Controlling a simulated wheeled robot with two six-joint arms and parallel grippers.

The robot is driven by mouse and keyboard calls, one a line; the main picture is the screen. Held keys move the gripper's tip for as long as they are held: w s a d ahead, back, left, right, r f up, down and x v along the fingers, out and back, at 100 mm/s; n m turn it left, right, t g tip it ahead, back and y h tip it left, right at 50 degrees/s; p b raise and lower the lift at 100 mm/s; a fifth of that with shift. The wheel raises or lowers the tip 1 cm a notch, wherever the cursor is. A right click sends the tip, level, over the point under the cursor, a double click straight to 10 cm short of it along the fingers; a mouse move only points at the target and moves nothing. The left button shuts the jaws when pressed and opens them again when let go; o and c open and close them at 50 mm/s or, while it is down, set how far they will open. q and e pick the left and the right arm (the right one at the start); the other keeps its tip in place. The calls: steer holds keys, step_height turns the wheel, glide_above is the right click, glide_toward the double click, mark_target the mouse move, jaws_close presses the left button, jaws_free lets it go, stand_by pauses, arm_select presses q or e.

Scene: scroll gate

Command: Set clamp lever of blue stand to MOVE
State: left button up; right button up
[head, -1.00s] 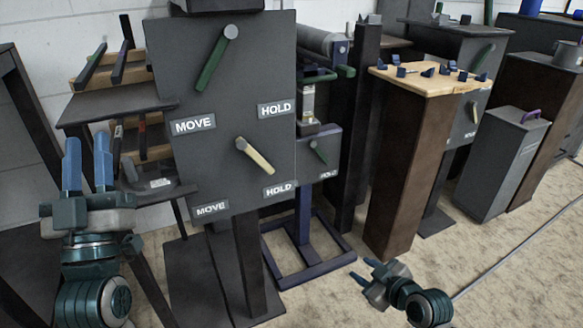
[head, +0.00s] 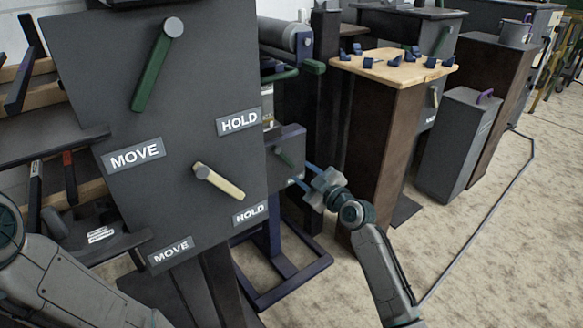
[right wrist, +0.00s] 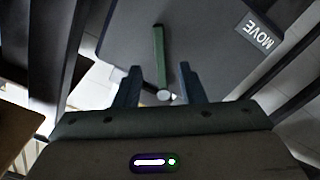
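The blue stand (head: 292,288) is partly behind the large dark panel in the head view. Its small panel (head: 294,137) carries a green clamp lever (head: 286,158) slanting down to the right. My right gripper (head: 304,182) is open in front of this panel's right side, close to the lever. In the right wrist view a green lever (right wrist: 160,58) points away from its round pivot, which lies between my open fingertips (right wrist: 160,82); contact cannot be told. A MOVE label (right wrist: 258,30) is at the upper right there. My left gripper is out of view; only its arm shows.
The large dark panel (head: 90,85) has a green lever (head: 155,70), a cream lever (head: 218,182) and MOVE and HOLD labels. A brown pedestal with a wooden top (head: 395,68) stands right of my right gripper. Open floor lies at the lower right.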

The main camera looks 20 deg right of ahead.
mark_target(289, 162)
steer(key=shift+b+x, duration=0.85)
steer(key=shift+x, duration=2.2)
jaws_close()
